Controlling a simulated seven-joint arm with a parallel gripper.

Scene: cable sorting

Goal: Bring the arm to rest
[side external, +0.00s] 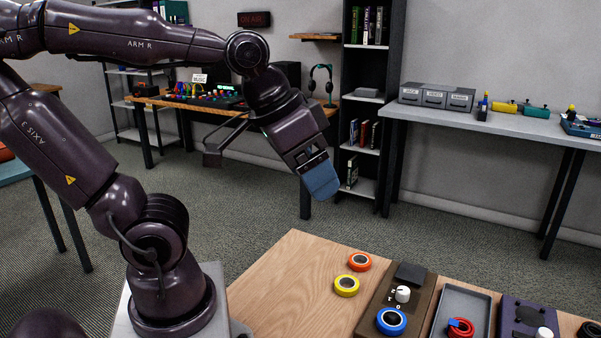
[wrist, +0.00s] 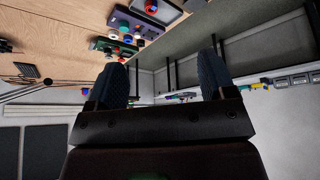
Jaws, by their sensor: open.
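My arm is raised and bent above the near floor area, to the left of the wooden table (side external: 290,285). My gripper (side external: 320,180) hangs in the air behind and above the table's far edge, tilted down to the right, clear of everything. In the wrist view its two dark blue fingers stand wide apart with nothing between them (wrist: 162,75). The side view shows the blue fingers overlapping.
On the table are an orange tape roll (side external: 359,262), a yellow roll (side external: 346,286), a blue roll (side external: 391,321) on a brown device (side external: 372,300), and a grey tray (side external: 450,300) holding a red roll (side external: 461,327). A desk and shelf stand behind; the floor between is free.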

